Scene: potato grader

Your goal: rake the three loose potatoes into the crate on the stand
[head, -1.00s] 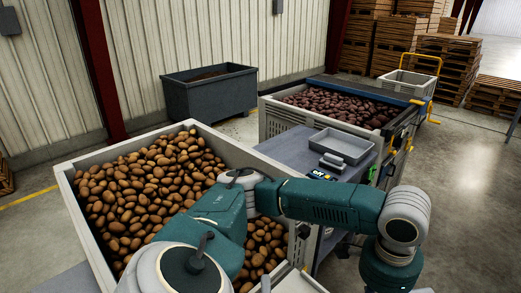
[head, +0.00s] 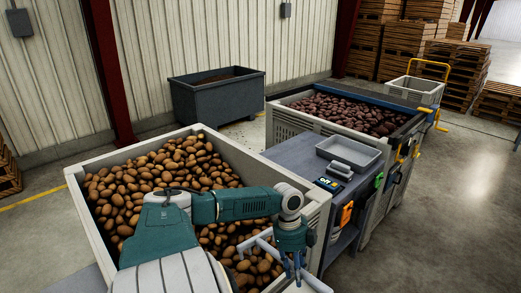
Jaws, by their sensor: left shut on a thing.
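My left gripper (head: 291,274) points down at the bottom of the head view, over the near right corner of the big potato bin. It is shut on a pale grey bar-like tool (head: 262,243), which looks like a rake. Much of the tool is hidden by the gripper or cut off by the picture's edge. A pale rim (head: 316,284) shows just right of the gripper at the bottom edge; I cannot tell whether it belongs to the crate on the stand. I cannot pick out the three loose potatoes. My right gripper is not in view.
The big pale bin (head: 78,192) is full of brown potatoes. A grey bench (head: 292,152) with a shallow tray (head: 352,150) stands right of it. A second bin (head: 285,121) holds reddish potatoes. A dark tub (head: 217,97) stands behind. Floor at right is clear.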

